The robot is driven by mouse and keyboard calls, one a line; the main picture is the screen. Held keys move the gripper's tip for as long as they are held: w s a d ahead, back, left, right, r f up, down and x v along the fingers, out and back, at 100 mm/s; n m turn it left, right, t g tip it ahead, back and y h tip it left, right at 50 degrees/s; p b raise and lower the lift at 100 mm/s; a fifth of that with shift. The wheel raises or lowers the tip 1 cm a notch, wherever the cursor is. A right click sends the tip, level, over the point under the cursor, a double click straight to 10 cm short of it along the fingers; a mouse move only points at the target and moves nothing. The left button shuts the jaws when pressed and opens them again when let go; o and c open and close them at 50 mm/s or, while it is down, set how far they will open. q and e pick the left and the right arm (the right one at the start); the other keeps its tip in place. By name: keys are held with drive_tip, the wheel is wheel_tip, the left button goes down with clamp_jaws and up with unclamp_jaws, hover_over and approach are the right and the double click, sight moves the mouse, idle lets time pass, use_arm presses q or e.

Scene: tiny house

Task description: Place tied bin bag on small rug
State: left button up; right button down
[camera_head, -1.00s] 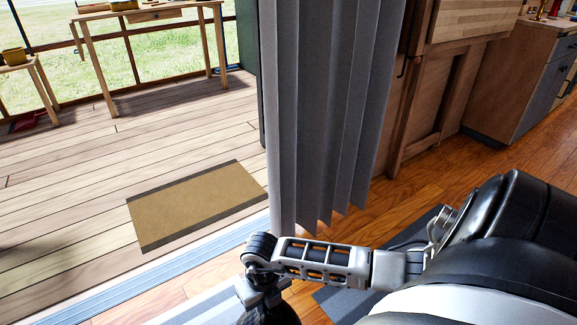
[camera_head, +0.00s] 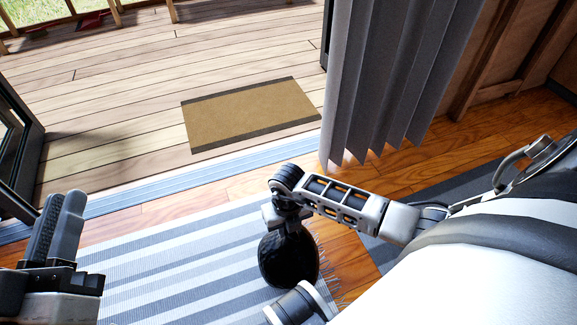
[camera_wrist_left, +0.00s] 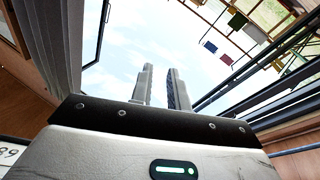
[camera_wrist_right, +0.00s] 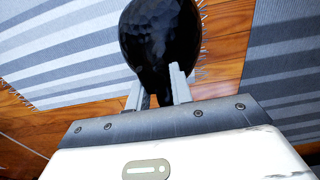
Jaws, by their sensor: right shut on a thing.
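The tied bin bag (camera_head: 288,258) is black, shiny and rounded. It hangs from my right gripper (camera_head: 284,214), over the striped rug in the head view. In the right wrist view the bag (camera_wrist_right: 160,38) has its narrow neck between the two fingers. The small rug (camera_head: 250,112) is a tan mat with dark end bands, lying flat and bare on the wooden deck beyond the door track. My right gripper and the bag are on the near side of that track. My left gripper (camera_head: 58,226) is empty at the lower left, its fingers a little apart in the left wrist view (camera_wrist_left: 159,88).
A metal door track (camera_head: 150,194) separates the deck from the indoor floor. A grey curtain (camera_head: 395,80) hangs right of the opening, and a dark door frame (camera_head: 22,165) stands at left. A striped rug (camera_head: 165,260) covers the near floor. The deck around the mat is clear.

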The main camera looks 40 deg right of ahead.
drive_tip(key=shift+w, duration=0.1)
use_arm(q)
drive_tip(key=shift+r, duration=0.15)
use_arm(e)
drive_tip(key=c, duration=1.2)
unclamp_jaws()
drive_tip(key=shift+c, duration=0.2)
drive_tip(key=shift+r, duration=0.1)
wheel_tip(320, 180, up, 4)
drive_tip(key=shift+r+p, duration=0.15)
drive_tip(key=shift+p, duration=1.05)
wheel_tip(320, 180, up, 6)
drive_tip(key=p, duration=0.2)
drive_tip(key=shift+r+p, duration=0.2)
drive_tip(key=shift+p, duration=0.2)
use_arm(q)
drive_tip(key=shift+s+f+n+g+y, duration=0.3)
drive_tip(key=shift+f+g, duration=0.3)
drive_tip(key=shift+f, duration=0.25)
drive_tip(key=shift+s+f+n+g+y, duration=0.15)
drive_tip(key=shift+s+f+g+y, duration=0.4)
drive_tip(key=shift+f, duration=0.35)
drive_tip(key=shift+s+f+n+g+y, duration=0.25)
drive_tip(key=shift+f+g, duration=0.4)
drive_tip(key=shift+f, duration=0.2)
use_arm(e)
drive_tip(key=shift+r, duration=0.65)
